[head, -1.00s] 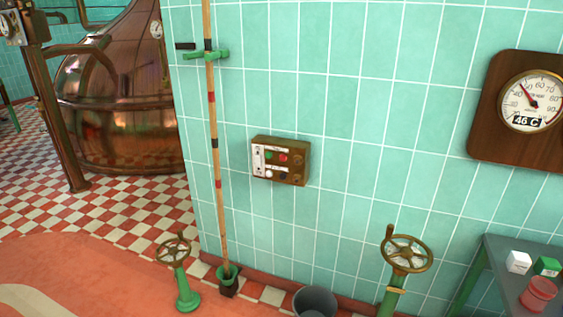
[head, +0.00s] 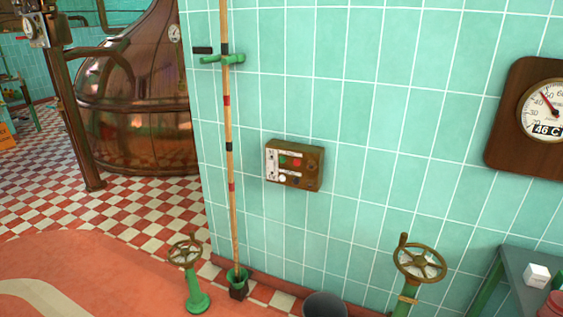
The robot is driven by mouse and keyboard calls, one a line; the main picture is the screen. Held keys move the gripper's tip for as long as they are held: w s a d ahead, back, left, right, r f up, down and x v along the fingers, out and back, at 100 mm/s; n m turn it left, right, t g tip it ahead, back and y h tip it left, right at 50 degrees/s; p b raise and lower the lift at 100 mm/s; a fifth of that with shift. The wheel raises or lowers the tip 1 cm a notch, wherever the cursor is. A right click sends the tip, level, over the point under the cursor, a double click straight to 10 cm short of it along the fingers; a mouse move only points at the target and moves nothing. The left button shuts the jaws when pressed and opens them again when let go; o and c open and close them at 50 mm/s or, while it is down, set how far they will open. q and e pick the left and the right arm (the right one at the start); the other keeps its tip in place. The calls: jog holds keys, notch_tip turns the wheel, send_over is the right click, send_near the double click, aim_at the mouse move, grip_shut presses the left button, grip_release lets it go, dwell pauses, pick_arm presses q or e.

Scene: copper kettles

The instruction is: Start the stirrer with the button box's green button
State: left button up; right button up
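The button box (head: 311,169) is a small brown box fixed to the turquoise tiled wall, near the middle of the head view. Its front has a green button (head: 283,159) at the upper left, a red button (head: 296,162) beside it, and a white and a dark button below. A white label strip runs down its left side. The stirrer itself cannot be made out. Neither of my grippers shows in the head view.
A wooden pole (head: 231,150) stands against the wall left of the box. Green valves with brown handwheels stand on the floor at left (head: 186,252) and right (head: 419,263). A dark bucket (head: 325,305) stands between them. A copper kettle (head: 140,100) is at the back left.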

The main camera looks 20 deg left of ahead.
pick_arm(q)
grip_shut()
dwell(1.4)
